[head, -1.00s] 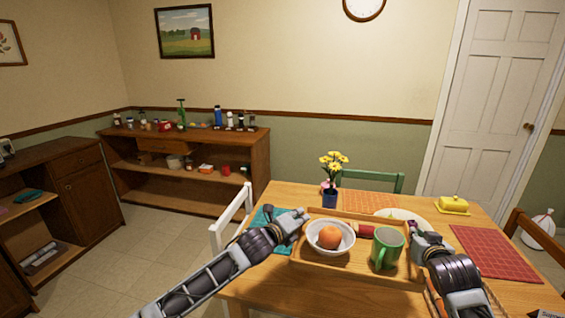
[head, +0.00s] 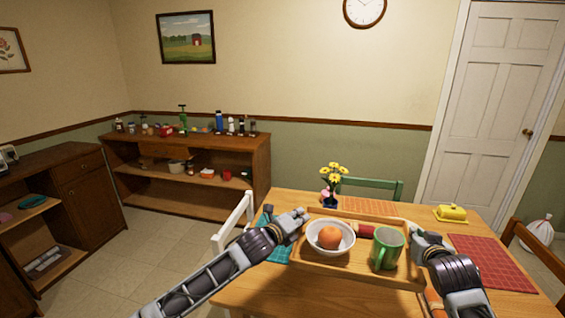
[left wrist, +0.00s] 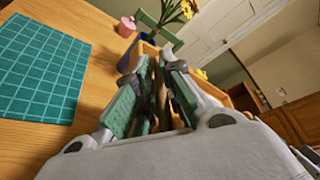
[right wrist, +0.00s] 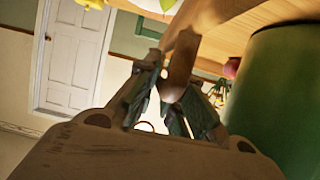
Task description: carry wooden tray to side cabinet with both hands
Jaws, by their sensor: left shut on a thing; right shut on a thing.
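The wooden tray (head: 345,273) appears held slightly above the table in the head view. It carries a white bowl (head: 318,243) with an orange fruit (head: 330,235) in it, a green mug (head: 384,252) and a red item (head: 365,230) behind them. My left gripper (head: 300,215) is shut on the tray's left side. My right gripper (head: 416,240) is shut on its right side. The wrist views show the fingers closed around the tray's edge, with the right one (right wrist: 178,90) close to the mug (right wrist: 290,95). The side cabinet cannot be told apart for certain.
The table (head: 240,290) holds a flower vase (head: 330,200) close behind the tray, a yellow butter dish (head: 452,213) and a red placemat (head: 490,262). A white chair (head: 236,220) stands left. A cluttered shelf unit (head: 190,150) and a dark cabinet (head: 85,205) stand beyond open floor.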

